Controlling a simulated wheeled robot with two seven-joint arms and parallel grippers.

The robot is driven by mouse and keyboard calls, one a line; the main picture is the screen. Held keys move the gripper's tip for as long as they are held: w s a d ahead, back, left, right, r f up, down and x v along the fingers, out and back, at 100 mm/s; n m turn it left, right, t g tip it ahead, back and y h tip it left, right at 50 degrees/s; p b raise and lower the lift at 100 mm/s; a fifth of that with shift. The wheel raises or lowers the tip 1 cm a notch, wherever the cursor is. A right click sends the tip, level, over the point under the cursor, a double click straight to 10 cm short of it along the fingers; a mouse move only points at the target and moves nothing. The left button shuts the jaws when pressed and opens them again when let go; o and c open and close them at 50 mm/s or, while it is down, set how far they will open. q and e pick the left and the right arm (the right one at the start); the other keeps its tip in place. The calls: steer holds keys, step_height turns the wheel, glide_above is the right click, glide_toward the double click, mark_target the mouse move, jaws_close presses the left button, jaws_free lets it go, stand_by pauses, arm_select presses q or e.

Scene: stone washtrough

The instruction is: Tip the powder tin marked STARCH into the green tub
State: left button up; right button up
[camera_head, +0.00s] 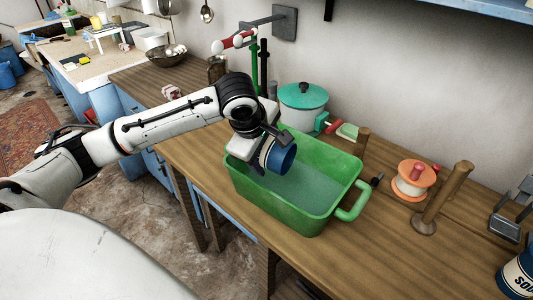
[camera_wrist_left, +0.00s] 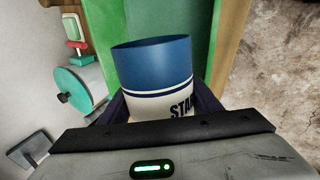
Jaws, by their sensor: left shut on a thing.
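The STARCH tin is blue and cream, with part of its dark lettering showing in the left wrist view (camera_wrist_left: 155,75). In the head view the tin (camera_head: 278,158) is tilted over the left part of the green tub (camera_head: 300,222), its blue end toward the tub. My left gripper (camera_head: 262,150) is shut on the tin and holds it above the tub. The tub stands on the wooden counter and holds a pale bluish liquid. The tin's inside is hidden, and no falling powder shows. My right gripper is not in view.
A white pot with a teal lid (camera_head: 303,105) stands behind the tub. An orange-ended spool (camera_head: 412,180) and a wooden post (camera_head: 440,200) stand to the right. A blue tin (camera_head: 520,275) is at the right edge.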

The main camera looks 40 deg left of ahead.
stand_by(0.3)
arm_select(q)
steer(key=shift+d+r+y, duration=0.2)
steer(key=shift+r+y, duration=0.15)
steer(key=shift+y, duration=0.15)
steer(key=shift+r+m+y, duration=0.25)
steer(key=shift+m+y, duration=0.05)
steer(key=shift+y, duration=0.1)
steer(key=shift+w+d+r+y, duration=0.1)
steer(key=shift+d+r+y, duration=0.3)
steer(key=shift+y, duration=0.5)
steer(key=shift+a+r, duration=0.1)
steer(key=shift+a, duration=0.1)
stand_by(0.6)
